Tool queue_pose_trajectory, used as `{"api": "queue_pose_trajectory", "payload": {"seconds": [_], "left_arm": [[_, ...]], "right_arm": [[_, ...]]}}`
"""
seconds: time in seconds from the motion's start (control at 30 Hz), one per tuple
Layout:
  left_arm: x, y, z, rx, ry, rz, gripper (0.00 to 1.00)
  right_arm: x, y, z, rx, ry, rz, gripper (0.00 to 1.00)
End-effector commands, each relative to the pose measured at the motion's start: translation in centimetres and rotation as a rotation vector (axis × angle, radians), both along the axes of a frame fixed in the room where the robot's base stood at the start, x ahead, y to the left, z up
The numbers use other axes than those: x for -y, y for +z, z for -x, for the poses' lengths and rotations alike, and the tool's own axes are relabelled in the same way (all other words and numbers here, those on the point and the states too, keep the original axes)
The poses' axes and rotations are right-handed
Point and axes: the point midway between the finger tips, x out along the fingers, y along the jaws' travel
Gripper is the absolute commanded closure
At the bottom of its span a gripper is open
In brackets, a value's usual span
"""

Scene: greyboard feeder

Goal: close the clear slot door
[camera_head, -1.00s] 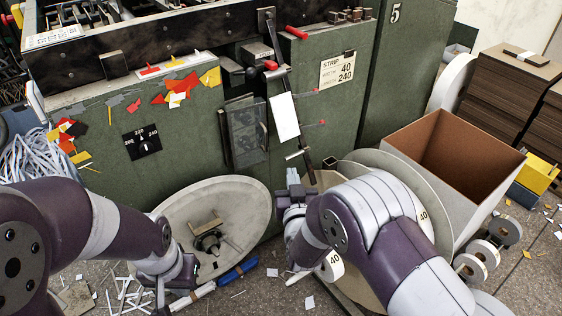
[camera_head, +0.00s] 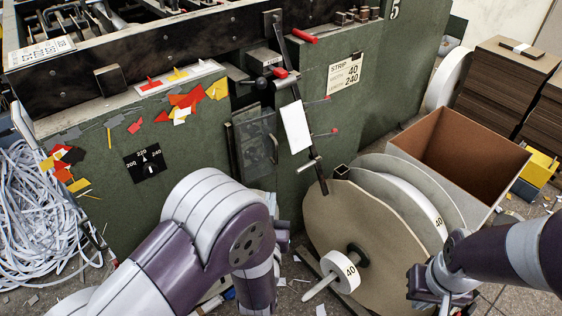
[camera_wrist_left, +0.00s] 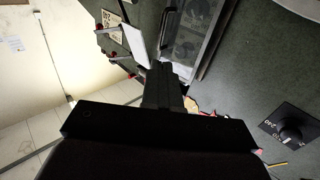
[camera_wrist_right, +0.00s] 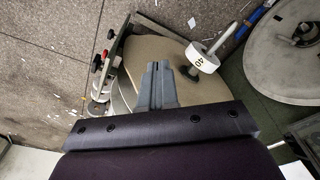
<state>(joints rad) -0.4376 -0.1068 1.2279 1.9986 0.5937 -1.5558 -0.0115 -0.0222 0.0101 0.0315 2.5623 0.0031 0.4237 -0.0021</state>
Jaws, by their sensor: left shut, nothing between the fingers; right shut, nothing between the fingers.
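The clear slot door (camera_head: 256,143) is a dark-framed see-through panel on the green machine front, left of the slanted lever. How far it stands open I cannot tell. It also shows in the left wrist view (camera_wrist_left: 192,38), just beyond my left gripper (camera_wrist_left: 162,68). That gripper is shut and empty, its fingertips pointing at the door's near edge; whether they touch is unclear. In the head view my left arm hides most of that gripper, below the door. My right gripper (camera_head: 430,293) is shut and empty, low at the right near the reel; its fingers (camera_wrist_right: 158,68) show in the right wrist view.
A slanted lever (camera_head: 299,110) with a white card stands just right of the door. A large board reel (camera_head: 325,225) and an open brown-lined box (camera_head: 462,205) fill the right. Shredded strips (camera_head: 40,220) lie at left.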

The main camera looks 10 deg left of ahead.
Motion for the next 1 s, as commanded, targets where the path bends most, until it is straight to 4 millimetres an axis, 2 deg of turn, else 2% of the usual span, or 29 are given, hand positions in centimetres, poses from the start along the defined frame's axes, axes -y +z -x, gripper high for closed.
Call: {"api": "queue_pose_trajectory", "payload": {"seconds": [0.4,0.53,0.7,1.0], "left_arm": [[-1.5,-0.4,-8.6,-0.001,0.002,0.0,1.0],[-1.8,-0.4,-10.8,-0.001,0.001,0.0,1.0],[-2.0,-0.2,-12.4,-0.002,-0.001,-0.001,1.0],[-2.0,0.0,-12.8,-0.003,-0.001,-0.001,1.0]], "right_arm": [[0.0,-2.9,-0.1,0.003,0.0,-0.001,1.0],[0.0,-3.7,-0.1,0.003,0.0,-0.001,1.0],[0.0,-4.2,-0.1,0.004,0.0,-0.001,1.0],[0.0,-4.1,-0.1,0.004,0.0,-0.001,1.0]]}}
